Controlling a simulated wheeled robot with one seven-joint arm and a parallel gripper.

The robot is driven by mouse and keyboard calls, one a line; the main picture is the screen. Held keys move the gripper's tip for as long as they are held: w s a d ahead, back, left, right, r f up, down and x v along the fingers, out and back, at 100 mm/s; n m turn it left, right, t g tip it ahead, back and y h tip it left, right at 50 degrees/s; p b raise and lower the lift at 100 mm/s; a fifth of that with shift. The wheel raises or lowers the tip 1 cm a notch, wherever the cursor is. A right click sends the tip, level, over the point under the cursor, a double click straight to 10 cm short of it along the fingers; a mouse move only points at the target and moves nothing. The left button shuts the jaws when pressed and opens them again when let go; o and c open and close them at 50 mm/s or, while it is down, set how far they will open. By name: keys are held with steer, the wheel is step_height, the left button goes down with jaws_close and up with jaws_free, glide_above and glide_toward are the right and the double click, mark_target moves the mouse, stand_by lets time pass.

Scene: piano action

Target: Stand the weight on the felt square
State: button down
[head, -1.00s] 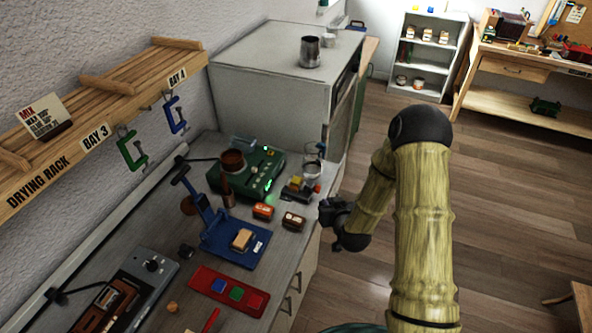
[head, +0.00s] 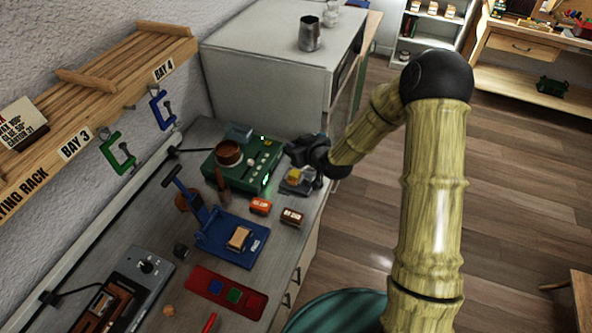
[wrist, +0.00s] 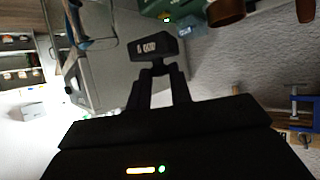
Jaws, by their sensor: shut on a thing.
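My gripper (wrist: 158,72) is shut on a small dark block with pale lettering, which looks like the weight (wrist: 155,46). In the head view my gripper (head: 303,150) is over the right end of the bench, beside the green machine, and the block is hard to make out there. A red tray (head: 255,305) lies near the front of the bench with a blue square (head: 215,286) and a green square (head: 235,296) on it. I cannot tell for sure which square is the felt one. Both squares look bare.
The green machine (head: 262,165) carries a brown pot (head: 229,152). A blue stand (head: 225,250) with a tan block, an orange block (head: 260,206) and a dark brown block (head: 292,217) sit between my gripper and the tray. A grey cabinet (head: 270,80) rises behind.

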steer(key=shift+w+f+p, duration=0.15)
steer(key=shift+f+p, duration=0.65)
steer(key=shift+f, duration=1.95)
steer(key=shift+f+p, duration=0.7)
steer(key=shift+f, duration=1.4)
steer(key=c, duration=1.3)
jaws_free()
steer(key=shift+f, duration=0.15)
steer(key=shift+o, duration=0.2)
